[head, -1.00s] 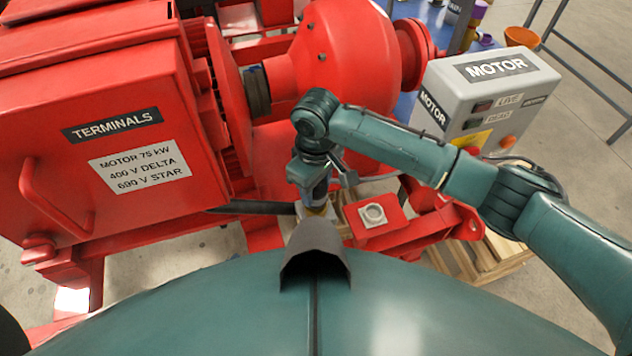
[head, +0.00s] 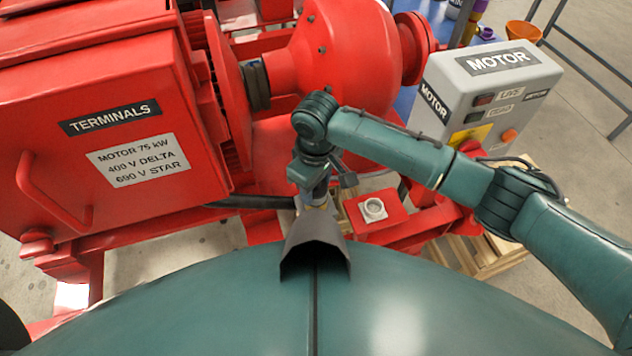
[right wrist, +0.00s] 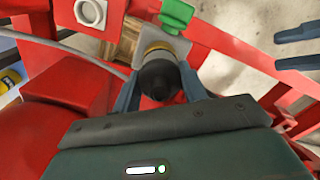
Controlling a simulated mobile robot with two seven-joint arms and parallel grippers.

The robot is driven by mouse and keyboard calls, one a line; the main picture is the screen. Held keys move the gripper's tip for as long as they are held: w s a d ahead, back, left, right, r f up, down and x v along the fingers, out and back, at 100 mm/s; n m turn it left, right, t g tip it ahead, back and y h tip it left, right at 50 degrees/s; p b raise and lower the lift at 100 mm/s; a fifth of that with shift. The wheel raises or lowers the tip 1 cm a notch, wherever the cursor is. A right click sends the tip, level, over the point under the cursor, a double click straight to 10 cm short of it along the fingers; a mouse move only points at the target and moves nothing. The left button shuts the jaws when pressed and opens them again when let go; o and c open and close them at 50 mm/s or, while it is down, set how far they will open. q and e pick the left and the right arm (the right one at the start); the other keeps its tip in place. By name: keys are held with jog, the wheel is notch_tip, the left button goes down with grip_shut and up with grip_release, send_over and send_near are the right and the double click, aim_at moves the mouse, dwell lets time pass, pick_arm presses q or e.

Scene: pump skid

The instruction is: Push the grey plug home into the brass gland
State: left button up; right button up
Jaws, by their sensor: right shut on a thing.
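The dark grey plug (right wrist: 159,80) shows as a round dark end between my right gripper's fingers in the right wrist view. My right gripper (right wrist: 160,88) is shut on it. A brass ring of the gland (right wrist: 160,47) shows just beyond the plug, in line with it; how deep the plug sits is hidden. In the head view my right gripper (head: 317,193) points down behind the dark hood on my body, which hides part of the gland area. Two blue-grey fingers of my left gripper (right wrist: 295,48) stand apart and empty at the right wrist view's right edge.
A red block with a pale ring fitting (head: 374,209) stands close to the right of my right gripper. The red terminal box (head: 110,200) is at left, and a grey motor control box (head: 480,95) at right. A black cable (head: 250,202) runs beside the gripper.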

jog(key=shift+f, duration=0.15)
jog(key=o, duration=1.2)
notch_tip(320, 180, up, 3)
jog(key=shift+r, duration=0.1)
notch_tip(320, 180, up, 9)
jog(key=shift+f, duration=0.2)
pick_arm(q)
jog(key=shift+s+a+f, duration=0.1)
jog(key=shift+a+f, duration=0.1)
jog(key=shift+f, duration=0.45)
pick_arm(e)
jog(key=shift+r, duration=0.7)
pick_arm(q)
jog(key=shift+f, duration=0.1)
pick_arm(e)
jog(key=shift+f, duration=0.1)
